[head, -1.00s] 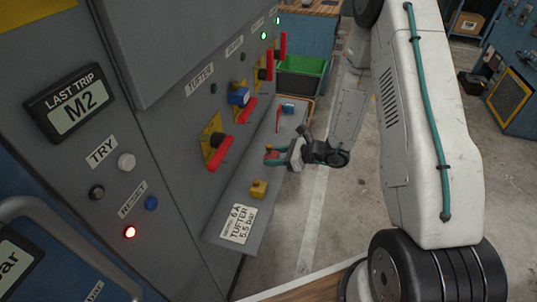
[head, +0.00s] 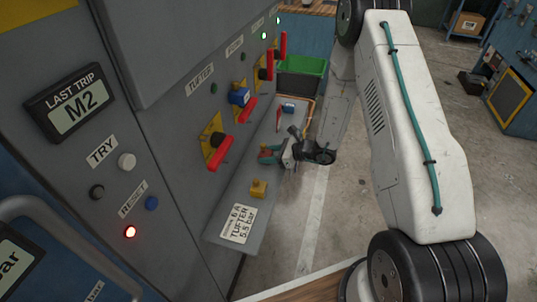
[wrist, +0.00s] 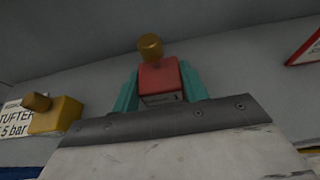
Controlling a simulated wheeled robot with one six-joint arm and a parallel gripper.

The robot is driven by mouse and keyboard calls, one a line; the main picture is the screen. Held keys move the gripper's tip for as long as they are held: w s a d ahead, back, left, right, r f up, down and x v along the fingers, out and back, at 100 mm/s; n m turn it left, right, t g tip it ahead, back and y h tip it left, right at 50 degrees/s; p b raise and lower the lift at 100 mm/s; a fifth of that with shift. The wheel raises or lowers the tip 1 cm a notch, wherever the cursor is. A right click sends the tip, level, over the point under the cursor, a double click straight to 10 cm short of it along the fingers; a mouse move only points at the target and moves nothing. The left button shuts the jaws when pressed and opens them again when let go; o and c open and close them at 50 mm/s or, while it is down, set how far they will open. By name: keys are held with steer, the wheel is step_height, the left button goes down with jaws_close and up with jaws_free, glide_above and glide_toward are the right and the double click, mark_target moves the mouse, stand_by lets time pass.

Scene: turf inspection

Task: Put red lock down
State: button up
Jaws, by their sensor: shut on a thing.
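The red lock (wrist: 160,78), a red block with a brass-coloured knob, is between the teal fingers of my gripper (wrist: 158,90) in the wrist view. My gripper is shut on it. In the head view my gripper (head: 270,154) is at the grey ledge (head: 222,217) of the panel, over its middle part. The lock is small and mostly hidden by the fingers there. I cannot tell whether it touches the ledge.
A yellow lock (head: 258,188) sits on the ledge nearer the camera, beside a TUFTER label (head: 239,223). A blue lock (head: 288,108) lies farther along. Red handles (head: 219,153) stick out from the panel above. A green bin (head: 302,66) stands beyond.

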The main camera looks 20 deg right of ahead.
steer(key=o, duration=1)
steer(key=shift+r, duration=0.1)
steer(key=v, duration=1.2)
steer(key=s+a+r+n+g, duration=0.3)
steer(key=s+a+r+n, duration=0.15)
steer(key=r, duration=0.25)
steer(key=s+a+r+n+g, duration=0.25)
steer(key=r+n, duration=0.25)
steer(key=r, duration=0.3)
steer(key=s+a+r+n+g, duration=0.2)
steer(key=s+a+r+n, duration=0.25)
steer(key=r, duration=0.25)
steer(key=s+d+r+n+h, duration=0.2)
steer(key=s+r+n+h, duration=0.1)
steer(key=s, duration=0.3)
steer(key=s+d+r+n+h, duration=0.2)
steer(key=s+r+n+h, duration=0.1)
steer(key=s, duration=0.4)
steer(key=s+d+r+n+t+h, duration=0.1)
steer(key=s+d+r+n+h, duration=0.1)
steer(key=s+r+n+h, duration=0.2)
steer(key=shift+s+d+r+n+h, duration=0.1)
steer(key=shift+s+n+h, duration=0.45)
steer(key=shift+s, duration=0.75)
